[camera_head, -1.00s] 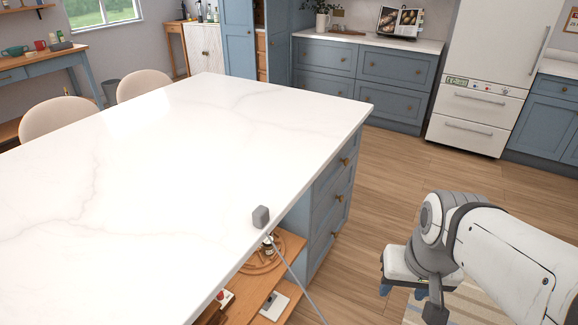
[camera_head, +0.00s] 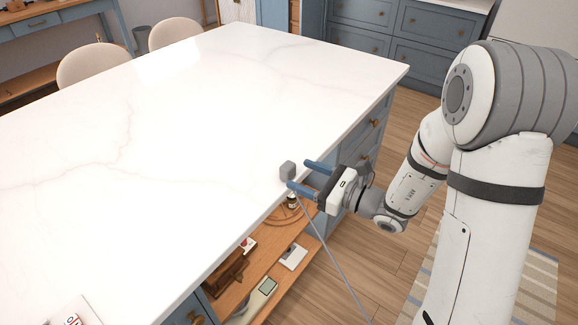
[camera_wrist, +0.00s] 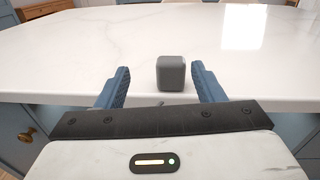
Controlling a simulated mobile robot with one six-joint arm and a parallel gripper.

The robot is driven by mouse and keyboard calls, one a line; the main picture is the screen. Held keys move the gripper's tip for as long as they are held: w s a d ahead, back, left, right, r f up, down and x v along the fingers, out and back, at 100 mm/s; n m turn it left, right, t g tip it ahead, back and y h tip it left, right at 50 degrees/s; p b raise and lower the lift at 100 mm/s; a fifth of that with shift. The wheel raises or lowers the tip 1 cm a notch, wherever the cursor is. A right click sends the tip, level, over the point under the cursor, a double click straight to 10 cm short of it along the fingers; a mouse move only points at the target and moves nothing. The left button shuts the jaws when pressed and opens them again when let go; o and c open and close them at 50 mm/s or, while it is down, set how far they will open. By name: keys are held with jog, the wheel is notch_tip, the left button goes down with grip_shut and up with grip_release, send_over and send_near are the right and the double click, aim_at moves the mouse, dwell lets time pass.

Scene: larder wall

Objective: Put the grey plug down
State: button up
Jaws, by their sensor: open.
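The grey plug (camera_head: 287,170) is a small rounded block standing on the white countertop, close to its edge. A grey cord runs down from near it past the counter edge. My gripper (camera_head: 304,174) is open, with its blue fingers pointing at the plug over the counter edge. In the wrist view the plug (camera_wrist: 171,73) sits between and just beyond the lines of the two fingers, with gaps on both sides, so the gripper (camera_wrist: 160,83) does not hold it.
The white countertop (camera_head: 190,110) is wide and clear behind the plug. Below its edge are open wooden shelves (camera_head: 262,272) with several small items. A card (camera_head: 72,318) lies at the near left. Blue drawers (camera_head: 366,140) stand right of the shelves.

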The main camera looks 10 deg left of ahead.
aim_at(283, 164)
jog(key=shift+w+f+m+t, duration=0.35)
jog(key=shift+w+m+t, duration=0.35)
jog(key=shift+w, duration=0.1)
jog(key=x, duration=0.3)
jog(key=p+x, duration=0.1)
jog(key=x, duration=0.3)
jog(key=shift+s+a+f, duration=0.1)
jog(key=shift+a+f, duration=0.1)
jog(key=shift+a, duration=0.15)
jog(key=shift+c, duration=0.4)
jog(key=c, duration=1.1)
